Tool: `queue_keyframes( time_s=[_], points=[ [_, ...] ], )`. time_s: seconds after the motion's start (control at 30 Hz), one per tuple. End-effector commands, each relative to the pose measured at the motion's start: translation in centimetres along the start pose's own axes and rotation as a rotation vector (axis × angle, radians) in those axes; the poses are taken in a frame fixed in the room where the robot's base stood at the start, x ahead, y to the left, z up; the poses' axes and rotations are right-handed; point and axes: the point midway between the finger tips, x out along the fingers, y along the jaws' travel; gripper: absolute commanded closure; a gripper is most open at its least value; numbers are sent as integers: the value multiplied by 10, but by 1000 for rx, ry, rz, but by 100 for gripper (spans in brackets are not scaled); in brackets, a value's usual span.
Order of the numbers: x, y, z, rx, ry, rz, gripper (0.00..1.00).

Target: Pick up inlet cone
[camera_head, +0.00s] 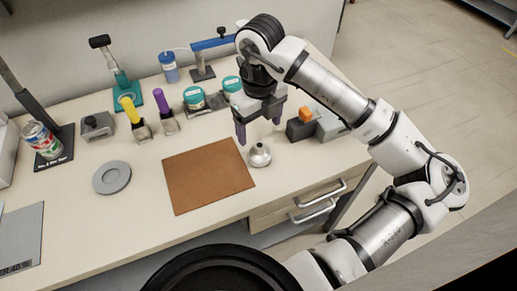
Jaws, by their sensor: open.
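A small silvery metal piece with a rounded, cone-like body and narrow top, which looks like the inlet cone (260,155), sits on the pale bench just right of the brown mat. My gripper (259,128) points down above and slightly behind it, with its two purple-tipped fingers spread apart. The fingers are open and empty. The cone appears to be below the gap between them, and no contact shows. The exact height of the fingertips above it cannot be told from this one view.
A dark grey block with an orange part (305,117) stands close right of my gripper. Teal-lidded jars (194,97) stand behind. The bench's front edge and drawers (305,203) are near.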

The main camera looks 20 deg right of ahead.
Motion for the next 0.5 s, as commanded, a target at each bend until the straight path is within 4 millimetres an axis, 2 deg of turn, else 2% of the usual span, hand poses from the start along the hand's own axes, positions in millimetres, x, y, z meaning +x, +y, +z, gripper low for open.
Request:
queue_keyframes(
  time_s=[0.13, 0.5],
  points=[
    [24, 1, 0, -1, 1, 3, 21],
    [54, 3, -4, -1, -1, 6, 21]
  ],
)
